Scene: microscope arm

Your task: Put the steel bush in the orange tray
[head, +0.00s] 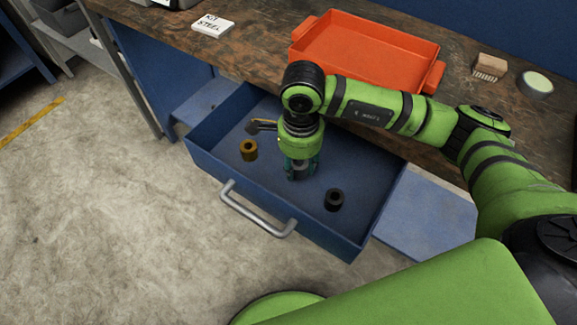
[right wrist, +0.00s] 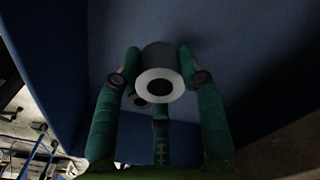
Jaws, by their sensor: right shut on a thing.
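The steel bush (right wrist: 161,58) is a short grey cylinder with a pale ring face and a dark hole. My right gripper (head: 299,174) reaches down into the open blue drawer (head: 268,196) with its green fingers shut around this bush. In the right wrist view the fingers (right wrist: 160,85) stand on both sides of it. Whether it touches the drawer floor, I cannot tell. The orange tray (head: 368,47) lies on the wooden bench above the drawer and looks empty. My left gripper is not in view.
A brass bush (head: 249,150) stands in the drawer left of the gripper, a black bush (head: 334,200) to the right. A card (head: 212,25) reading "KIT STEEL" lies on the bench. A brush (head: 489,67) and a round tin (head: 535,84) are right of the tray.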

